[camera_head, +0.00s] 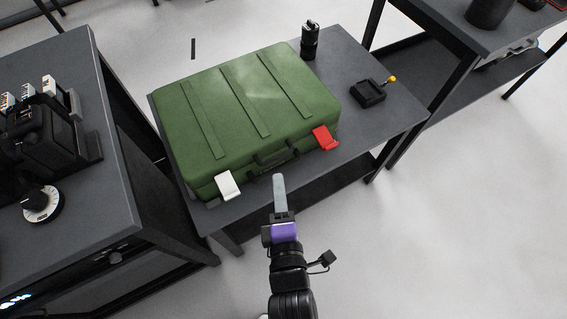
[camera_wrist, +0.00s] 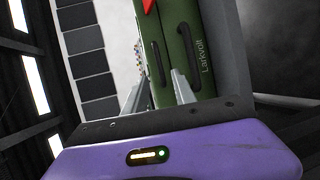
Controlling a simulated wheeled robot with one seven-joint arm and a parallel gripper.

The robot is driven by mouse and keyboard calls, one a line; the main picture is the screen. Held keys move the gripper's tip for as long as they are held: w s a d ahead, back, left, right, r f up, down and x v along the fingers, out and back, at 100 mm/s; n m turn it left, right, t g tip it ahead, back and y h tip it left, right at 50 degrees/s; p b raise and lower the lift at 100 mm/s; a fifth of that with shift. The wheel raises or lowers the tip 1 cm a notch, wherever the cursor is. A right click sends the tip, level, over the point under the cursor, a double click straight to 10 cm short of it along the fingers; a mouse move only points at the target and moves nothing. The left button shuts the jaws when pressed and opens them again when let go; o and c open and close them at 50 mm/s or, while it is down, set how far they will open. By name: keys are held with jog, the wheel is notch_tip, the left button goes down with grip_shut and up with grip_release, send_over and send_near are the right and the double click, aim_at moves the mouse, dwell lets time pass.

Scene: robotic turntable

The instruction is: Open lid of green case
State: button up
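The green case (camera_head: 222,140) lies flat on a dark grey table with its lid shut. A white latch (camera_head: 228,185) is at the left of its front side and a red latch (camera_head: 325,138) at the right, with a dark handle (camera_head: 275,158) between them. I cannot tell whether the latches are fastened. My gripper (camera_head: 280,178) is just in front of the case near the handle. In the wrist view my gripper (camera_wrist: 158,82) has its two fingers apart with nothing held. The green case (camera_wrist: 174,15) and part of the red latch (camera_wrist: 149,5) show beyond the fingers.
The table (camera_head: 385,125) also bears a black cylindrical item (camera_head: 310,40) and a small black box with a yellow knob (camera_head: 369,93). Another dark table (camera_head: 110,190) with equipment stands close at the left. A shelf table (camera_head: 445,60) is at the right. The front right floor is clear.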

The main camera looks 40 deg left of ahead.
aim_at(276, 160)
jog(key=shift+b+x, duration=0.55)
jog(key=shift+x, duration=3.3)
grip_shut()
